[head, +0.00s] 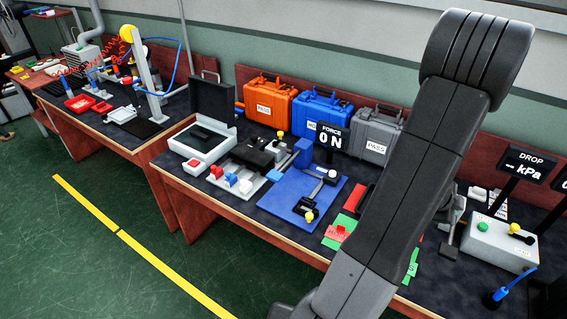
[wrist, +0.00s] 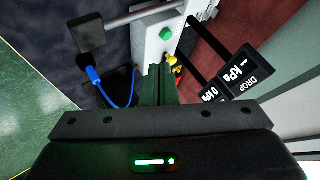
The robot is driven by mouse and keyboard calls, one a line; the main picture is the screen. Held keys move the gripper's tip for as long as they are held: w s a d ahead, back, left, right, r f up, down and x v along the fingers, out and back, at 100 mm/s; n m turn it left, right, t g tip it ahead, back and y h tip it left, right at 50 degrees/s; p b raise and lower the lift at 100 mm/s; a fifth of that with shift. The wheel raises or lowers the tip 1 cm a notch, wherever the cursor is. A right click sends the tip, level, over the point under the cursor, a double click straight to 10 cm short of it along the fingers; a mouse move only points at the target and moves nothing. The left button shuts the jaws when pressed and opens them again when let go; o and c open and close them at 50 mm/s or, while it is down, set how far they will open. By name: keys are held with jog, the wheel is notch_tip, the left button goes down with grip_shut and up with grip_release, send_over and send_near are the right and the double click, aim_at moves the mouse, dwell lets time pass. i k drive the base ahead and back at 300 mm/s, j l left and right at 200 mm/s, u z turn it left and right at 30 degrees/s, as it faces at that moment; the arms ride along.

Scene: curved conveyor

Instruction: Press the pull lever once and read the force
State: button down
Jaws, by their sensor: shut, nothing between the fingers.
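The force display (head: 331,137) stands on a post at the back of a blue base plate (head: 285,190) and reads 0 N. On the plate's front end is a black fixture with a yellow knob (head: 309,216); a black-topped part (head: 326,176) sits nearer the display. I cannot tell for sure which of these is the pull lever. My gripper (wrist: 158,70) shows in the wrist view, shut and empty, pointing toward a pale box with a green button (wrist: 166,33) and a yellow knob (wrist: 172,59). The blue plate is not in that view.
My arm crosses the head view and hides part of the bench. The button box (head: 495,245) and a DROP kPa display (head: 527,165) stand at the right. Orange (head: 262,100), blue (head: 318,112) and grey (head: 374,130) cases line the back. Green floor lies in front.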

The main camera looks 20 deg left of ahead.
aim_at(274, 175)
jog(key=j+u, duration=0.1)
jog(key=u, duration=0.35)
jog(key=i+u, duration=0.15)
jog(key=u, duration=0.25)
jog(key=i+u, duration=0.1)
jog(key=u, duration=0.35)
jog(key=i+u, duration=0.1)
jog(key=u, duration=0.3)
